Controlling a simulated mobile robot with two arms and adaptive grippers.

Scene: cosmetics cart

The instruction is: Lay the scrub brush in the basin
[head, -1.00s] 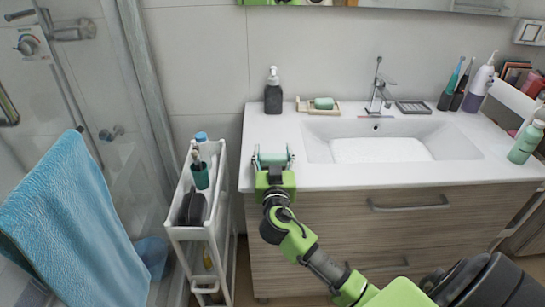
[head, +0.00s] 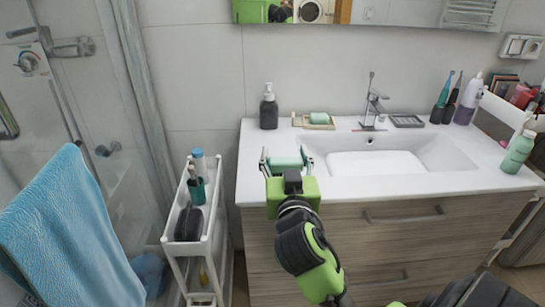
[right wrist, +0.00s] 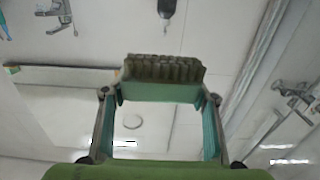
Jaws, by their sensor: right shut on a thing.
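The scrub brush (head: 287,162) has a green block. In the right wrist view its dull bristles (right wrist: 163,69) stand along the block between the fingertips. My right gripper (head: 286,166) is shut on it, over the counter's left part, left of the basin. Any gap between brush and counter is hard to judge. The white basin (head: 440,152) is set in the counter below the tap, and I see nothing lying in it. My left gripper is not in view.
A soap dish with green soap (head: 319,118), a dark pump bottle (head: 268,110) and the tap (head: 374,105) stand behind. A dark dish (head: 407,121) and a green bottle (head: 519,152) are to the right. A white cart (head: 214,225) stands left of the counter.

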